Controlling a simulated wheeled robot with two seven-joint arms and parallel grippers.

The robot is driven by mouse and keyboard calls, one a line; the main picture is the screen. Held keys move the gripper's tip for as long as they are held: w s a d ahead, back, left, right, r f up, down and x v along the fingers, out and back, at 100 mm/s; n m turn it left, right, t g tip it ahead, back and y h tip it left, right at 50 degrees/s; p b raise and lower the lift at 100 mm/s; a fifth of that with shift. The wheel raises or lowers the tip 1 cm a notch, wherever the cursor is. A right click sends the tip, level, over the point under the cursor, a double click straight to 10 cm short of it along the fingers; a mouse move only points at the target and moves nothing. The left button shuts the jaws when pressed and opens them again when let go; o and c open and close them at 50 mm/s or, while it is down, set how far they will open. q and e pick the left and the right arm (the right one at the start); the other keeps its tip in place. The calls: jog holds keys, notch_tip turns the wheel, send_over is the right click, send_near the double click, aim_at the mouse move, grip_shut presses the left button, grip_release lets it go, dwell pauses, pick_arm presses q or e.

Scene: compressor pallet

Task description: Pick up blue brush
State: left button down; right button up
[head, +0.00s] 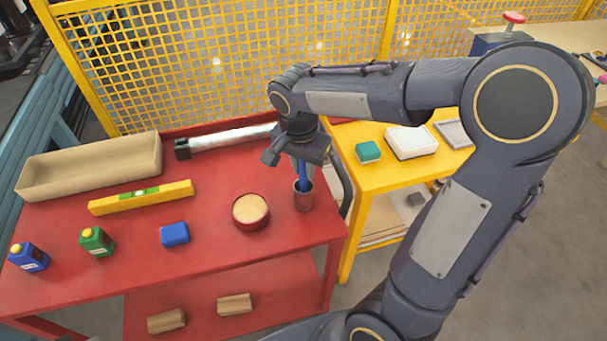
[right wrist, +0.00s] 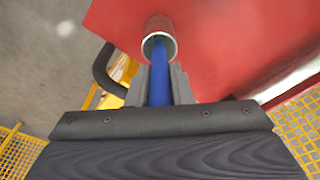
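The blue brush (head: 303,174) stands upright in a small dark red cup (head: 303,196) near the right front corner of the red table. My right gripper (head: 301,160) is above the cup, pointing down, with the brush handle between its fingers. In the right wrist view the two fingers (right wrist: 160,85) lie close against both sides of the blue handle (right wrist: 160,80). The handle's far end is inside the cup (right wrist: 159,32), so the lower part of the brush is hidden. My left gripper is not in view.
On the red table (head: 130,235) are a round red tin (head: 251,212), a blue block (head: 174,233), a yellow level (head: 141,197), a green bottle (head: 97,241), a blue bottle (head: 28,257) and a beige tray (head: 90,167). A yellow table (head: 385,175) stands to the right.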

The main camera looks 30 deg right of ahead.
grip_shut()
notch_tip(320, 180, up, 10)
jog(key=shift+r+p, duration=0.1)
jog(key=shift+p, duration=0.2)
dwell(2.1)
